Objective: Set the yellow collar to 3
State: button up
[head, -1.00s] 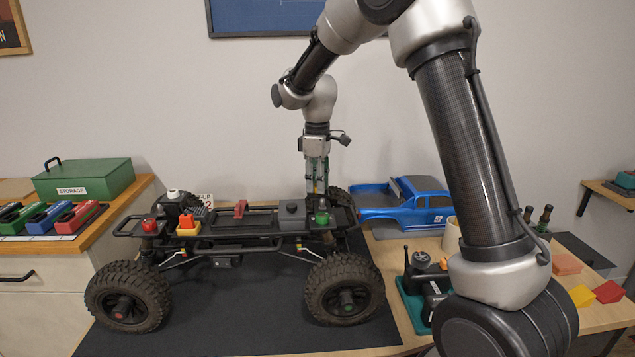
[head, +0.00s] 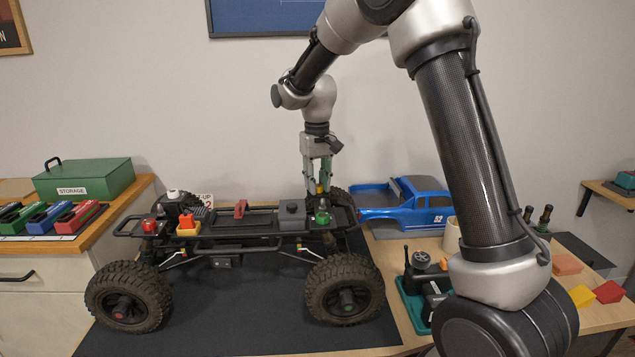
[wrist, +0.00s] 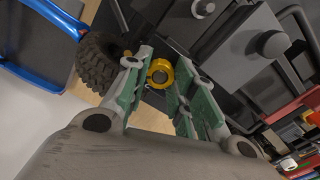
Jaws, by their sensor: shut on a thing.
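The yellow collar (wrist: 160,73) is a ring with a dark centre at the crawler's back right corner. In the head view only a bit of yellow (head: 320,188) shows at my fingertips. My gripper (head: 318,184) points straight down there. In the wrist view the green-padded fingers of my gripper (wrist: 158,80) stand either side of the collar and are shut on it. No number or pointer on the collar can be read.
The black crawler chassis (head: 262,224) stands on a dark mat. A green knob (head: 322,218) sits just in front of my gripper, and a grey box (head: 292,213) to its left. A tyre (wrist: 98,65) is close by. The blue truck body (head: 405,205) lies to the right.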

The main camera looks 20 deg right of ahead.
jog(key=shift+m, duration=0.6)
jog(key=o, duration=1.1)
jog(key=shift+c, duration=0.2)
notch_tip(320, 180, up, 12)
